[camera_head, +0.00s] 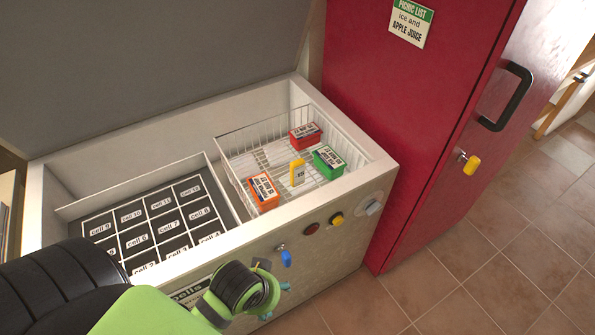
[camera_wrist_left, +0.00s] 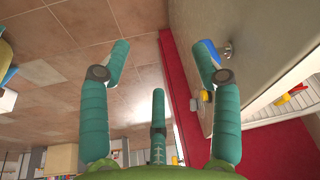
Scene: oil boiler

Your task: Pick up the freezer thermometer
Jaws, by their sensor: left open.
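A small upright yellow item with a dark mark (camera_head: 297,172), which looks like the freezer thermometer, stands in the white wire basket (camera_head: 232,150) inside the open chest freezer (camera_head: 140,262). Boxes stand around it: orange (camera_head: 263,191), green (camera_head: 328,162) and red (camera_head: 305,136). My left gripper (camera_head: 276,300) is outside the freezer, low by its front wall, mostly hidden behind my wrist. In the left wrist view its teal fingers (camera_wrist_left: 162,50) are spread and empty. A yellow spot (camera_wrist_left: 283,99) shows there at the right edge, too small to identify. My right gripper is not in view.
A tray of labelled cells (camera_head: 160,225) fills the freezer's left part. The front wall carries a blue key (camera_head: 286,258) and several knobs. A red cabinet (camera_head: 400,110) with a black handle (camera_head: 508,97) stands right. The raised lid (camera_head: 150,65) is behind. Tiled floor is clear at right.

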